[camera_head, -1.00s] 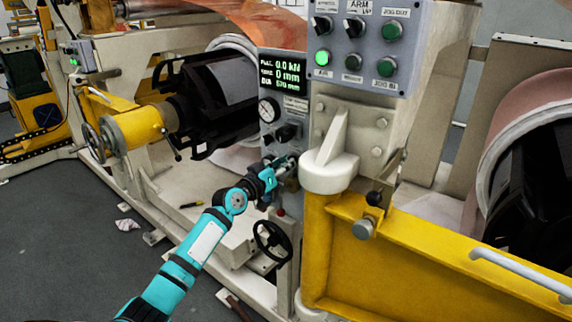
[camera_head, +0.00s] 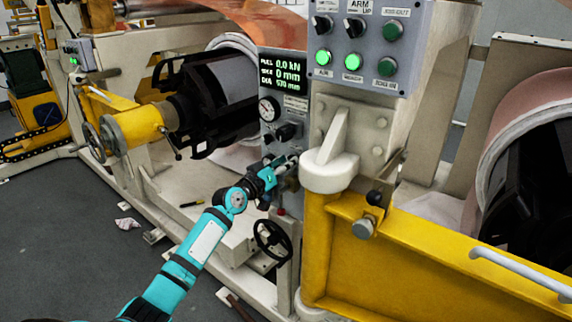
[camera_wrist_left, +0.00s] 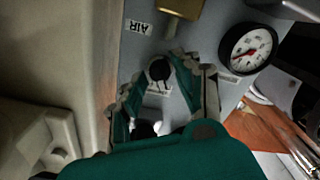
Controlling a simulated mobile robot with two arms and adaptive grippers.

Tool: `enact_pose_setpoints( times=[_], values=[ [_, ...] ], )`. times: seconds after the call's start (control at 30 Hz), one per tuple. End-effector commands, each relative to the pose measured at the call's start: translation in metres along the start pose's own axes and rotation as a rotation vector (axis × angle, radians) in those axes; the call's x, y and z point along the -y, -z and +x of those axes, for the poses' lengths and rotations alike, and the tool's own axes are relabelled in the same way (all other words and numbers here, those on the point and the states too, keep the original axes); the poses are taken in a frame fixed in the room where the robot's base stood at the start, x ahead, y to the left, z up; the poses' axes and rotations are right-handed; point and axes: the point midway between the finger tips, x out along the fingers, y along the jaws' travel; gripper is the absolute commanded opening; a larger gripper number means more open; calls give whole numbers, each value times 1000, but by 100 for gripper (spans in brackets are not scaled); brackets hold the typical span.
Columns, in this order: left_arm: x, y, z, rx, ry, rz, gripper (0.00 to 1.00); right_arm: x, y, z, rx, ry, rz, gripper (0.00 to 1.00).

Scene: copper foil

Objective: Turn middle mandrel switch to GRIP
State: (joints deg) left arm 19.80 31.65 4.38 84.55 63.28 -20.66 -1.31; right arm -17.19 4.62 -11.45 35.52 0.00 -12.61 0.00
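The middle panel (camera_head: 271,146) carries a lit display, a gauge and a black switch knob (camera_head: 288,131) below the gauge. My left gripper (camera_head: 284,163) is at this panel, lower than that knob. In the left wrist view the left gripper (camera_wrist_left: 156,78) is open, its fingers either side of a small black knob (camera_wrist_left: 159,69). Gaps show between the knob and the fingertips. A small label lies just beside this knob; I cannot read it or the switch position. The right gripper is not in view.
The gauge (camera_wrist_left: 249,48) and a brass fitting (camera_wrist_left: 180,7) by an AIR label are close to the left fingers. A white rounded post (camera_head: 329,172) with a yellow arm (camera_head: 440,251) stands right of the gripper. A black handwheel (camera_head: 272,240) is below.

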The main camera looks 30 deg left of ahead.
Motion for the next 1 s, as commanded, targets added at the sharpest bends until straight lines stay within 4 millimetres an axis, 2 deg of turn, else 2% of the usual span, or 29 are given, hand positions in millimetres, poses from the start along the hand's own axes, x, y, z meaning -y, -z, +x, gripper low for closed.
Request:
enact_pose_setpoints(
  times=[0.2, 0.33, 0.7, 0.8, 1.0],
  values=[
    [0, 0, -1, 0, 0, 2, 32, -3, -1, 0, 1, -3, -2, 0],
    [1, 0, -12, 0, 1, 3, 32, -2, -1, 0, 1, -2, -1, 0],
    [1, -2, -86, 3, 2, 4, 32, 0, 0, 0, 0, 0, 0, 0],
    [1, -1, -102, 3, 1, 3, 32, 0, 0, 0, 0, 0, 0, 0],
    [0, 0, -118, 1, 0, 1, 32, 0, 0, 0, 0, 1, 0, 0]
  ],
)
